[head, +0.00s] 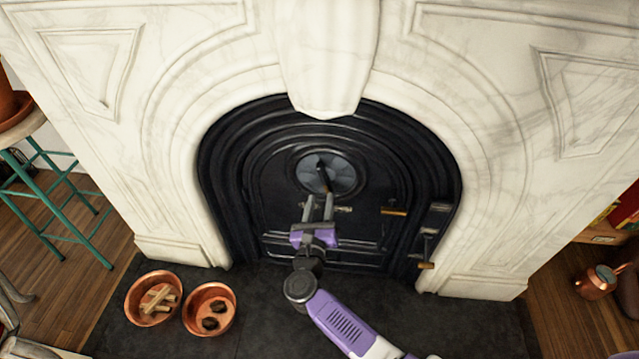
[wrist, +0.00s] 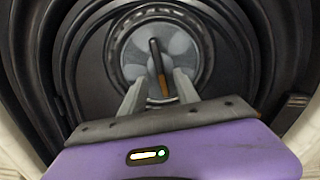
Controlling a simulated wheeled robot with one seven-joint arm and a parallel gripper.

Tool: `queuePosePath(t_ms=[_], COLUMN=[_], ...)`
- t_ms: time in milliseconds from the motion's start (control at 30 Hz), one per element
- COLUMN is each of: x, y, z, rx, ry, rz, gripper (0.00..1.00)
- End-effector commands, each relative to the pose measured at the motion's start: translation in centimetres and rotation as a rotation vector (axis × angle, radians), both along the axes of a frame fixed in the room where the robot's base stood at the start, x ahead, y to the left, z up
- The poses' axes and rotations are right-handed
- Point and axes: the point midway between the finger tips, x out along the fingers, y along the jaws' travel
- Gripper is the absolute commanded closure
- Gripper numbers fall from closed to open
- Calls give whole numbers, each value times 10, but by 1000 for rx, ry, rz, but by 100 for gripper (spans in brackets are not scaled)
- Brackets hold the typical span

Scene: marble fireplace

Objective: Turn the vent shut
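The vent (head: 312,179) is a round dark-rimmed disc with pale grey fan-shaped segments, set in the black fireplace door. It also shows in the wrist view (wrist: 181,45). A dark lever (wrist: 155,55) with a brown tip crosses its face, pointing down and slightly right. My gripper (head: 318,202) is in front of the door, just below the vent, pointing at it. Its two fingers are apart and empty. In the wrist view my gripper (wrist: 158,83) has the lever's brown tip showing between the fingers, with gaps on both sides. I cannot tell how deep the fingertips reach.
The black door (head: 275,190) sits in a white marble arch (head: 185,140). Brown-tipped latch handles (head: 394,211) are right of the vent. Copper bowls (head: 138,312) with wood and dark lumps stand on the hearth at left. A teal stool (head: 62,212) is far left, a copper kettle (head: 597,285) far right.

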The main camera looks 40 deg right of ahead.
Motion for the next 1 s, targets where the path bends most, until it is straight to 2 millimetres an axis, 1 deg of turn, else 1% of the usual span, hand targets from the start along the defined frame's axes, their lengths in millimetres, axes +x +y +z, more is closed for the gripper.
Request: queuePosePath(t_ms=[300, 500, 633, 867, 967, 1000], x=[28, 42, 45, 45, 45, 45], y=[-37, -54, -58, -58, -58, -58], z=[0, 0, 0, 1, 1, 1], rx=[-1, -3, -3, -4, -4, -4], ry=[-1, 0, 1, 1, 1, 2], rz=[-2, 1, 2, 3, 3, 3], gripper=[63, 63, 63, 63, 80, 88])
